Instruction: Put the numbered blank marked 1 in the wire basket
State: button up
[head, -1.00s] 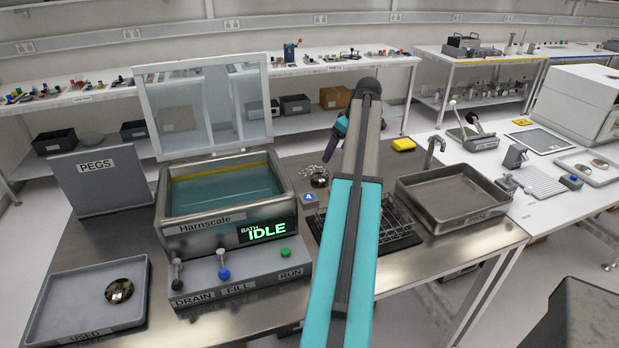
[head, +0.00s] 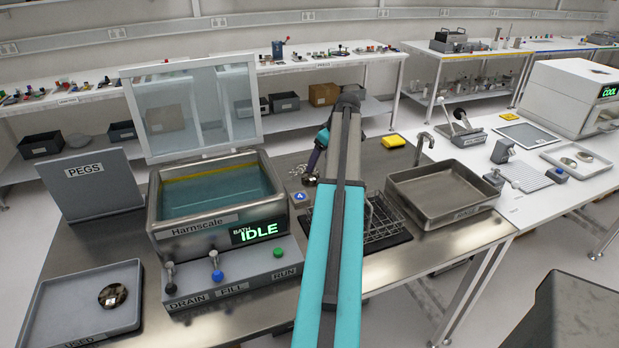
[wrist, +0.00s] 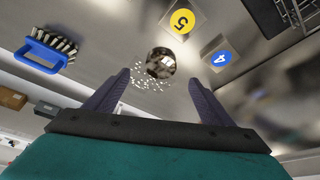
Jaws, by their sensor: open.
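No blank marked 1 can be read in either view. A shiny round metal piece (wrist: 161,62) lies on the steel bench with white specks beside it; no number shows on it. A square tile with a blue 4 (head: 300,198) lies near it, and a tile with a yellow 5 (wrist: 182,20) shows in the wrist view. The wire basket (head: 386,226) stands on a dark mat, partly hidden behind my arm. My gripper (wrist: 158,80) is open and empty, pointing toward the round metal piece, its purple fingers on either side of it in the picture.
The bath (head: 215,225) with raised glass lid stands left of my arm. A steel sink (head: 445,210) with a tap stands right of the basket. A blue-handled brush (wrist: 45,52) lies on the bench. The used tray (head: 70,320) holds a metal disc.

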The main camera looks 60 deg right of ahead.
aim_at(311, 176)
jog(key=shift+x, duration=1.5)
jog(key=shift+s, duration=0.1)
jog(key=shift+p, duration=0.3)
jog(key=shift+p+x, duration=0.8)
jog(key=shift+x, duration=0.4)
jog(key=shift+p+x, duration=0.35)
jog(key=shift+x, duration=1.05)
jog(key=shift+a, duration=0.1)
jog(key=shift+c, duration=0.2)
jog(key=c, duration=1.6)
jog(key=shift+r, duration=0.1)
jog(key=shift+c, duration=0.2)
